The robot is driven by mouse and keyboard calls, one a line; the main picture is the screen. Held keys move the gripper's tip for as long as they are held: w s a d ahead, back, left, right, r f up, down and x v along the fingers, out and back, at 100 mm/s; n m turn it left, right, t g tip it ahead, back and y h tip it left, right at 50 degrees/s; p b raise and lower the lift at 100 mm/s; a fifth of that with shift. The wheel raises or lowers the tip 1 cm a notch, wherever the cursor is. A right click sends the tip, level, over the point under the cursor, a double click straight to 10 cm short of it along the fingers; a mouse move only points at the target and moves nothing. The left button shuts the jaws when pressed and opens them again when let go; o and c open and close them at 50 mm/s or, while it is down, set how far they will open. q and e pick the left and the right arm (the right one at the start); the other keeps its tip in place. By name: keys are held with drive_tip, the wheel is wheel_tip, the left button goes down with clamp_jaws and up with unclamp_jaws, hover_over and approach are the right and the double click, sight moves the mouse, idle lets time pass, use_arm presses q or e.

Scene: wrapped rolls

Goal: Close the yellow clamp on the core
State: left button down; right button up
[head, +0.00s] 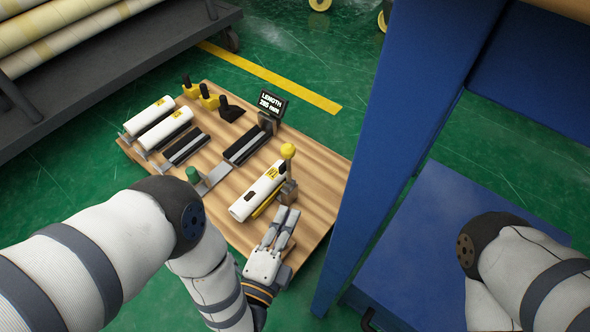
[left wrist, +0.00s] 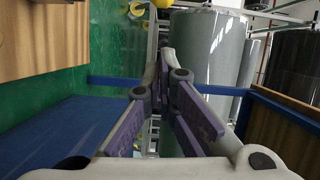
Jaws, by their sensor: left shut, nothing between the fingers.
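The white core (head: 252,199) with a yellow label lies at the right part of the wooden board in the head view. The yellow clamp (head: 288,152) stands at its right end, with a round yellow knob on top of an upright lever. My left gripper (head: 287,213) is in front of the clamp, below it in the picture, apart from the knob, with its fingers pointing up toward it. In the left wrist view its fingers (left wrist: 166,62) come together with nothing between them. A yellow round thing is cut off at that view's top edge. My right gripper is out of view.
Two white rolls (head: 164,128), black cradles (head: 186,147), a green cylinder (head: 193,175) and a length display (head: 270,101) are on the wooden board (head: 316,170). A blue frame (head: 385,150) stands close on the right. A rack with wrapped rolls (head: 60,35) is at upper left.

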sight(288, 166)
use_arm(q)
drive_tip(key=w+b, duration=0.5)
drive_tip(key=w, duration=0.7)
drive_tip(key=shift+w+d, duration=0.3)
drive_tip(key=shift+d, duration=0.15)
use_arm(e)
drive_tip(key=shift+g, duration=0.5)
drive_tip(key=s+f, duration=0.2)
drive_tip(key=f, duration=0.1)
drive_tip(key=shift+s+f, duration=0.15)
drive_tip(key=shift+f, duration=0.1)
